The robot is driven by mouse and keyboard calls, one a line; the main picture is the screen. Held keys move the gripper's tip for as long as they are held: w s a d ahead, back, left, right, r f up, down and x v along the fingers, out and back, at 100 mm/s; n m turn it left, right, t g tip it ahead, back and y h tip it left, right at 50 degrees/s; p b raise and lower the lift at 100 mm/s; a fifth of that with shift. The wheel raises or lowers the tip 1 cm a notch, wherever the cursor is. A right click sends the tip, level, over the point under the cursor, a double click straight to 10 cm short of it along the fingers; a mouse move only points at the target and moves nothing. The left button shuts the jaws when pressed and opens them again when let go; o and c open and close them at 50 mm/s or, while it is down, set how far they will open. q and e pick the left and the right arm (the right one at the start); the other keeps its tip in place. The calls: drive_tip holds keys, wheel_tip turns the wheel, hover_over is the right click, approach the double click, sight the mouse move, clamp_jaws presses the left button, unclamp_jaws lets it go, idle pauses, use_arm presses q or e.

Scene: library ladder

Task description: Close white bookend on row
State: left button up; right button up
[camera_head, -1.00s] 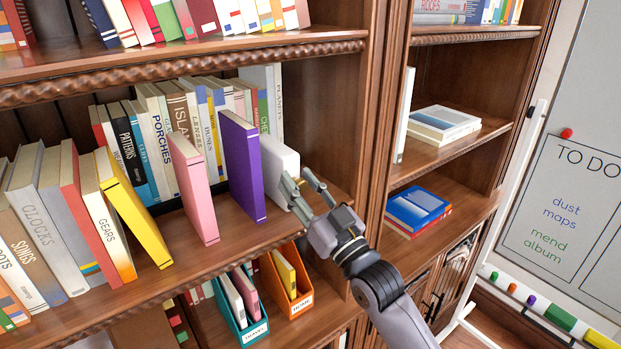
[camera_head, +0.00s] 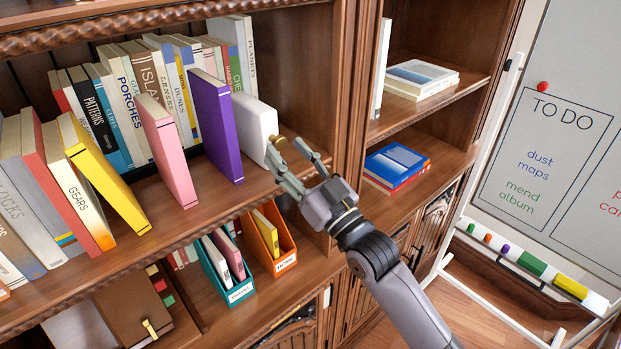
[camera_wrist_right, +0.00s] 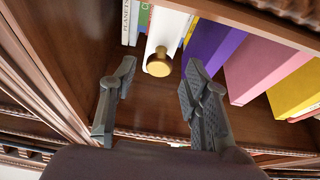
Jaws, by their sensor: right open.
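The white bookend (camera_head: 254,128) stands on the middle shelf, to the right of a purple book (camera_head: 215,125), with a brass knob (camera_head: 278,142) on its front edge. My right gripper (camera_head: 284,147) is open in front of it, fingers pointing at the shelf. In the right wrist view, the white bookend (camera_wrist_right: 169,30) is straight ahead, and its knob (camera_wrist_right: 159,63) appears between the fingertips of the open gripper (camera_wrist_right: 160,68). I cannot tell whether a finger touches the knob. My left gripper is not in view.
A pink book (camera_head: 168,152) and a yellow book (camera_head: 104,172) jut out further left. A row of upright books (camera_head: 130,100) stands behind. The shelf's upright side (camera_head: 340,110) is right of the gripper. Teal (camera_head: 222,272) and orange (camera_head: 270,240) bins sit below.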

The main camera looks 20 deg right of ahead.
drive_tip(key=v, duration=0.8)
drive_tip(key=shift+s, duration=0.25)
